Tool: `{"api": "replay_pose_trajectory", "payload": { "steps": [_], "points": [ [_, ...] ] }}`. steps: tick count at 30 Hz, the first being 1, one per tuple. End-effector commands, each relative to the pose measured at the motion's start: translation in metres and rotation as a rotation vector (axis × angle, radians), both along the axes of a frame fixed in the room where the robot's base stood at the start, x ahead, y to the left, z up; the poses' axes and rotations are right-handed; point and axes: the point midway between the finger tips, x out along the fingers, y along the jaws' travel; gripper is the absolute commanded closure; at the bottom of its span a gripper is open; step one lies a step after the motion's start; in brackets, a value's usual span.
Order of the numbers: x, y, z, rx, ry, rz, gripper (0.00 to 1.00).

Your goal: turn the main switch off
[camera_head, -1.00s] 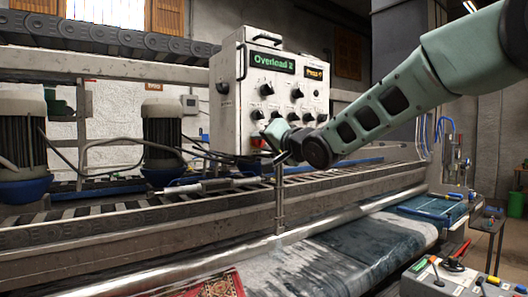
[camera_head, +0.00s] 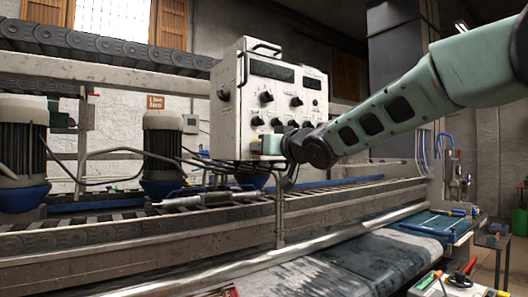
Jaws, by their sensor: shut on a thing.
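The white control box (camera_head: 240,110) stands in the middle of the head view, with a row of dark knobs (camera_head: 276,121) on its front. Its two displays (camera_head: 271,70) are dark. My gripper (camera_head: 260,145) is at the lower left of the box's front, pressed close to it. It is shut on a part there that I take to be the main switch. The jaws and my wrist hide that part, so its position cannot be read.
Motors with blue bases (camera_head: 163,150) and a roller frame (camera_head: 140,225) lie left of and below the box. A wet blue rug (camera_head: 350,262) lies on the conveyor in front.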

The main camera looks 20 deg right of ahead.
Motion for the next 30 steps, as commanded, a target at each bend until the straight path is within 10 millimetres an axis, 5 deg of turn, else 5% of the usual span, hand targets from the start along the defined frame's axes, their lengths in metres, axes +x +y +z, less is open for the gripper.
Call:
{"api": "replay_pose_trajectory", "payload": {
  "steps": [19,20,21,30],
  "points": [
    [0.0002,-0.0003,-0.0016,-0.047,-0.011,-0.001,0.93],
    [0.0002,-0.0003,-0.0016,-0.047,-0.011,-0.001,0.62],
    [0.0002,-0.0003,-0.0015,-0.047,-0.012,-0.001,0.51],
    [-0.0005,-0.0004,-0.0005,-0.045,-0.014,-0.001,0.49]
  ]
}}
